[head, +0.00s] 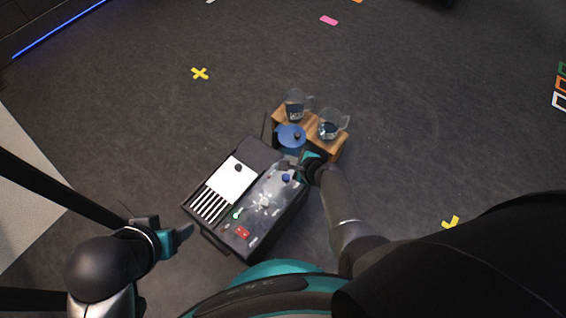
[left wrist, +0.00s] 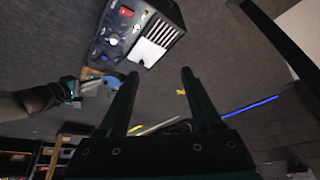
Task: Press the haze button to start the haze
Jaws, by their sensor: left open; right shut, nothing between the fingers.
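A black case (head: 214,246) stands at the centre of the head view, with a clear-looking control panel on its right half. The panel carries a blue button (head: 287,178), a green button (head: 237,214) and a red piece (head: 243,232). I cannot read which is the haze button. My right gripper (head: 292,167) is shut and empty, at the panel's far end close to the blue button; I cannot tell if it touches. My left gripper (head: 184,232) is open, left of the case and apart from it. Its open fingers show in the left wrist view (left wrist: 157,75).
A wooden stand (head: 330,145) beyond the case holds two glass mugs (head: 295,105) (head: 330,125). A blue round lidded pot (head: 290,136) is by its near side. A white plate with black stripes (head: 222,186) covers the case's left half.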

